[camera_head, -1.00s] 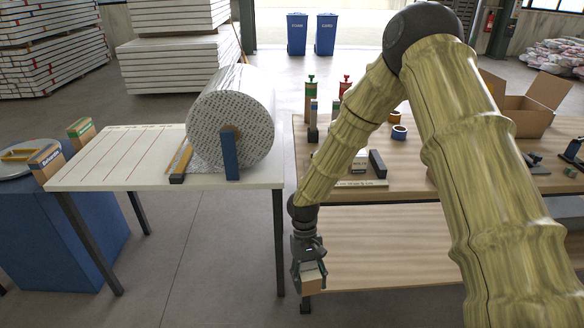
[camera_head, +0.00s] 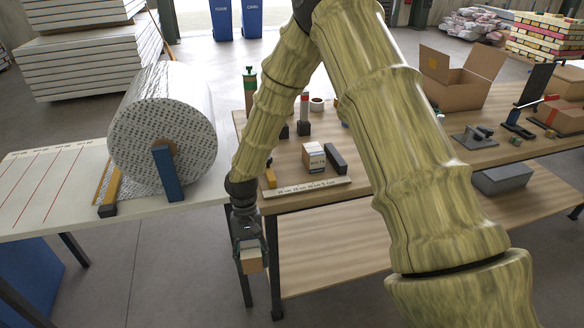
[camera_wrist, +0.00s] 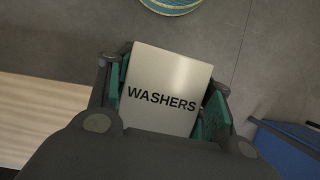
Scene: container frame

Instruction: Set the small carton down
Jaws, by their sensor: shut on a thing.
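My gripper (camera_head: 249,250) is shut on a small carton (camera_head: 252,262), which hangs below it in front of the table's left front corner. In the wrist view the carton's pale top (camera_wrist: 165,85) reads "WASHERS" and sits between both fingers of the gripper (camera_wrist: 165,100). Nothing shows beneath the carton but the floor. The wooden table (camera_head: 350,195) lies behind and to the right of the gripper.
On the table stand a small white box (camera_head: 314,158), a dark block (camera_head: 336,158), a ruler-like strip (camera_head: 308,187) and an open cardboard box (camera_head: 458,90). A lower shelf (camera_head: 330,245) has bare room. A large roll (camera_head: 165,120) stands on the white table (camera_head: 45,205).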

